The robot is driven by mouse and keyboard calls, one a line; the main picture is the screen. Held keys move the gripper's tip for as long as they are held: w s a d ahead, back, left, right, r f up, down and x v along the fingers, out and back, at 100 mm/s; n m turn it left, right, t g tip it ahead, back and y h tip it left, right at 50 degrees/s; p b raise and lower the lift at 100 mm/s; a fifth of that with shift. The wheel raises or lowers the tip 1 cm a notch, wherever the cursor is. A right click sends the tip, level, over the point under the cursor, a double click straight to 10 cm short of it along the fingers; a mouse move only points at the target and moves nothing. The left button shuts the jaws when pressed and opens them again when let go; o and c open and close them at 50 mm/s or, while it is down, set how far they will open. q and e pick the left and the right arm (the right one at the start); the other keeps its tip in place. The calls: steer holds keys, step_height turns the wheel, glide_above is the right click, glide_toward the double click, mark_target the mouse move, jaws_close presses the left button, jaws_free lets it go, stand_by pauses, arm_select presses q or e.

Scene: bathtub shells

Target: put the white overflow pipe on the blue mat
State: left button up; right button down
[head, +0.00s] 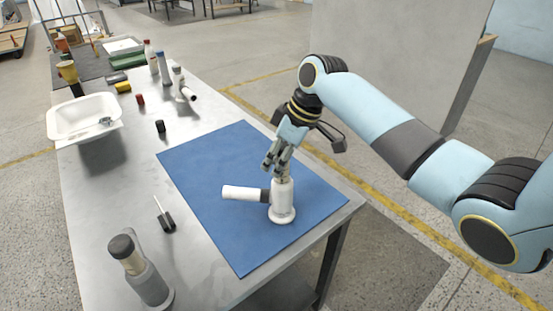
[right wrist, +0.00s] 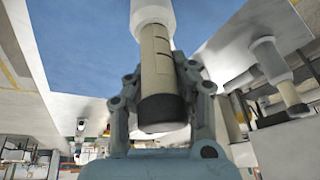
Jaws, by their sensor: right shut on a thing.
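The white overflow pipe (head: 282,205) stands upright on the blue mat (head: 216,168), with its side branch pointing left over the mat. My right gripper (head: 281,174) is shut on the upper end of the pipe, coming in from above. In the right wrist view, the pipe's beige neck with a dark end (right wrist: 156,70) sits between the fingers, and blue mat (right wrist: 80,45) shows behind it. In the head view the base of the pipe looks to be touching the mat. My left gripper is in neither view.
A grey fitting with a dark cap (head: 146,270) stands at the near left, with a black-handled tool (head: 164,216) behind it. A white tub shell (head: 84,117) sits at the left edge. Bottles (head: 151,58) and another white pipe (head: 181,85) stand at the back.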

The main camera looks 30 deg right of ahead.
steer(key=shift+f, duration=0.1)
steer(key=c, duration=1.1)
jaws_free()
steer(key=shift+c, duration=0.2)
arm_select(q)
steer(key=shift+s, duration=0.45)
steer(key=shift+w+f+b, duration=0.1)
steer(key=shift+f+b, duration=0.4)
arm_select(e)
steer(key=v, duration=1.2)
